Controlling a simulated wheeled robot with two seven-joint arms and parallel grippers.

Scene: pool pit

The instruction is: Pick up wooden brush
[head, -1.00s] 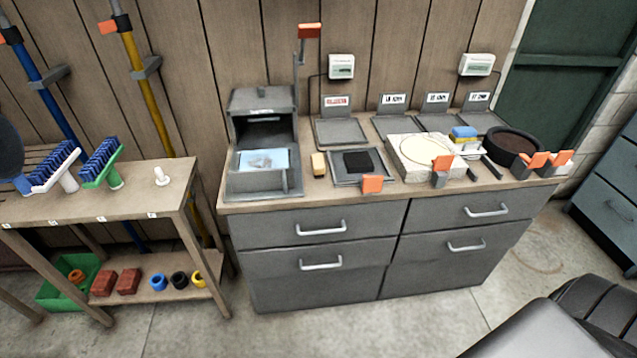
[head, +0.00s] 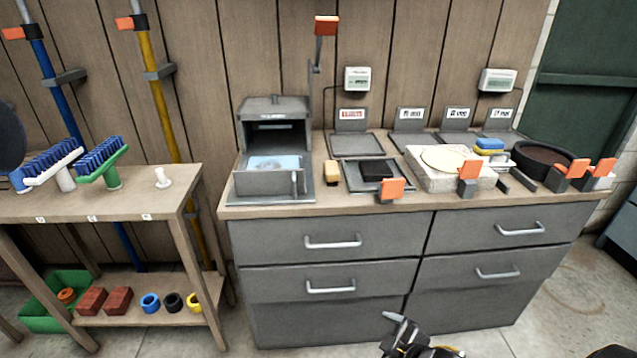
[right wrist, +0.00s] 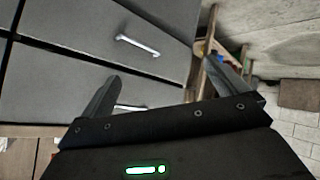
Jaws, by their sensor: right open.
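The wooden brush appears to be the small tan block with a dark underside (head: 331,173). It lies on the wooden counter (head: 270,208), just right of the grey open-fronted box. My right gripper (head: 393,325) shows at the bottom of the head view, low in front of the grey drawers and well below the brush. In the right wrist view its two fingers (right wrist: 162,62) are spread with nothing between them, facing the drawers. The brush is not seen in the right wrist view. My left gripper is not in view.
The grey box (head: 272,150) stands left of the brush, and a tray with a black pad (head: 377,170) lies to its right. An orange-topped clip (head: 391,188) stands at the counter's front edge. Drawer handles (head: 333,243) stick out below. A side table (head: 120,205) holds blue-bristled brushes.

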